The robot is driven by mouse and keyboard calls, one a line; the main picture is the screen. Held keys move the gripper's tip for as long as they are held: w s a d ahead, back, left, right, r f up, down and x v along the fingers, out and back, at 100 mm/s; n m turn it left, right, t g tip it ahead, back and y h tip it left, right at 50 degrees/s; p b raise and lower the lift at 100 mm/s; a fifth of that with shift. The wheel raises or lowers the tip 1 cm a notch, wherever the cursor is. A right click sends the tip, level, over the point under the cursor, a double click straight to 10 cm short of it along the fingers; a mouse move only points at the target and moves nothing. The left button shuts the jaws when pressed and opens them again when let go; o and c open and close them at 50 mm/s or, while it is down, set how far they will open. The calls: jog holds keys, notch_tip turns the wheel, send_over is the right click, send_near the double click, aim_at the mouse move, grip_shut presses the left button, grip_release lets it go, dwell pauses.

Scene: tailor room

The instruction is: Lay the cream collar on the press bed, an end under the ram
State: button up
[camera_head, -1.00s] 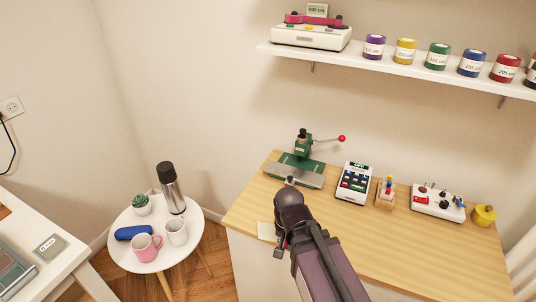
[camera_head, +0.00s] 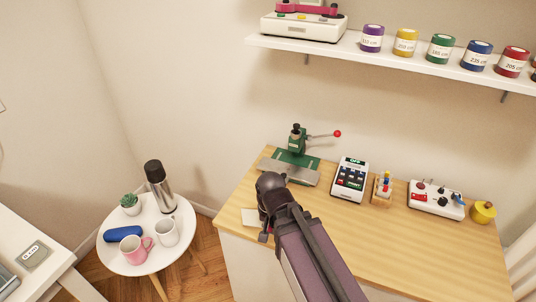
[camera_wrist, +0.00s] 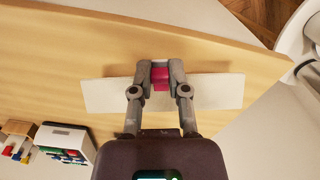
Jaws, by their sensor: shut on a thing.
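The cream collar is a flat pale strip (camera_wrist: 215,93) in the wrist view, crossing between my fingers near the bench corner. One end shows in the head view (camera_head: 250,217), left of my wrist. My gripper (camera_wrist: 160,75) is shut on a magenta piece (camera_wrist: 160,77) at the strip's middle, which looks like part of the collar. Whether the strip touches the bench is unclear. The green press (camera_head: 297,143) stands at the back left of the bench, beyond my wrist. Its grey bed (camera_head: 300,176) looks bare where visible; my wrist hides part of its front.
On the wooden bench (camera_head: 400,251), right of the press, stand a calculator-like device (camera_head: 350,180), a small rack (camera_head: 382,190), a white control box (camera_head: 436,198) and a yellow pot (camera_head: 483,212). A shelf (camera_head: 400,67) hangs above. A round table (camera_head: 150,258) stands left.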

aim_at(266, 167)
jog(key=shift+d, duration=0.15)
jog(key=shift+w, duration=0.15)
jog(key=w+a+r+m+p, duration=0.1)
jog(key=w+a+r+p, duration=0.1)
jog(key=w, duration=1.2)
jog(key=w+a+r+m+p, duration=0.1)
jog(key=w+r+m+p, duration=0.1)
jog(key=w, duration=1.3)
jog(key=shift+a, duration=0.35)
jog(key=shift+f, duration=0.15)
jog(key=shift+f+b, duration=2.35)
jog(key=shift+b, duration=0.1)
jog(key=shift+s+f+b, duration=0.1)
jog(key=shift+f+b, duration=0.4)
jog(key=shift+b, duration=0.05)
jog(key=o, duration=0.8)
jog(key=shift+o, duration=0.2)
